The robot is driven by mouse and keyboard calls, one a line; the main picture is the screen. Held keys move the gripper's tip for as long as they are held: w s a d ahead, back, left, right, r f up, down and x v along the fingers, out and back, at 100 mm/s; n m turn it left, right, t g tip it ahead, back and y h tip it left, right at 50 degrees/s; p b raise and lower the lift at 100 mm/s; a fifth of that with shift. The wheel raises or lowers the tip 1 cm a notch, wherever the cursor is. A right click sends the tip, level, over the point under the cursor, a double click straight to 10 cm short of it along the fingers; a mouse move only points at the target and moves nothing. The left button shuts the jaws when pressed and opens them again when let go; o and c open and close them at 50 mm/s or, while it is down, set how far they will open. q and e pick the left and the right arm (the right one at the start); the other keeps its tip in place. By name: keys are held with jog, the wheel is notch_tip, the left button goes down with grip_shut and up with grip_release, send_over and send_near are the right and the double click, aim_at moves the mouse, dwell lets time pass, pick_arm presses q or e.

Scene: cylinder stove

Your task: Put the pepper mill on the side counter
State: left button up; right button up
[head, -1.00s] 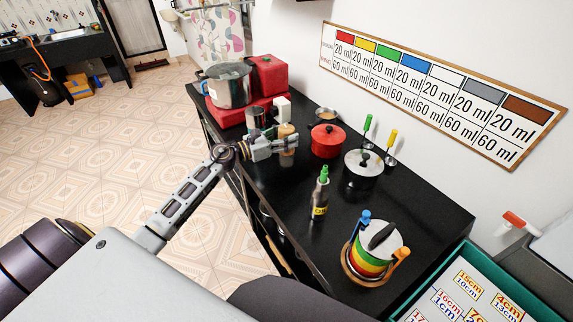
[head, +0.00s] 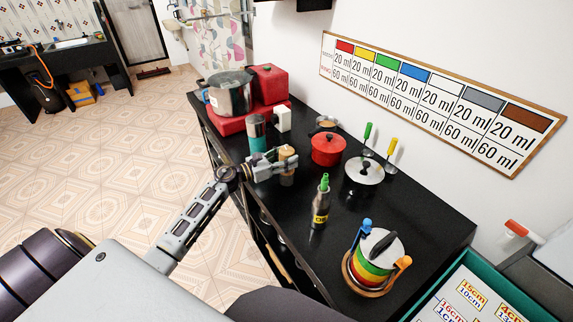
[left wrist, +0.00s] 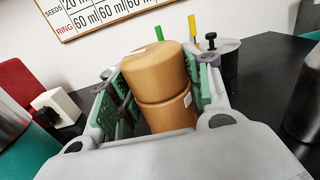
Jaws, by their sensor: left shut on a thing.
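The pepper mill, a light-brown rounded wooden piece (head: 287,158), is between the fingers of my left gripper (head: 272,166) over the left part of the black counter (head: 292,223). In the left wrist view the mill (left wrist: 158,85) stands between the green-padded fingers (left wrist: 160,95), slightly tilted in the picture. The gripper is shut on it. The fingers hide part of its body, and I cannot tell whether its base touches the counter. My right gripper is not in view.
A teal grinder-like cylinder (head: 257,140) and a white box (head: 283,119) stand behind the gripper. A red pot (head: 328,149), a lidded steel pot (head: 363,171) and a green-topped bottle (head: 320,203) stand to the right. Another black counter (head: 75,60) is far left.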

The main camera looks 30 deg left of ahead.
pick_arm(q)
jog(key=shift+f, duration=1.6)
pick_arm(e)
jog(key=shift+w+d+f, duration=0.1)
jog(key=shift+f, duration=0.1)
pick_arm(q)
jog(key=o, duration=1.5)
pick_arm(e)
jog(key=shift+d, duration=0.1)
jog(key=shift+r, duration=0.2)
pick_arm(q)
jog(key=shift+b+v, duration=1.25)
jog(key=shift+v, duration=4.75)
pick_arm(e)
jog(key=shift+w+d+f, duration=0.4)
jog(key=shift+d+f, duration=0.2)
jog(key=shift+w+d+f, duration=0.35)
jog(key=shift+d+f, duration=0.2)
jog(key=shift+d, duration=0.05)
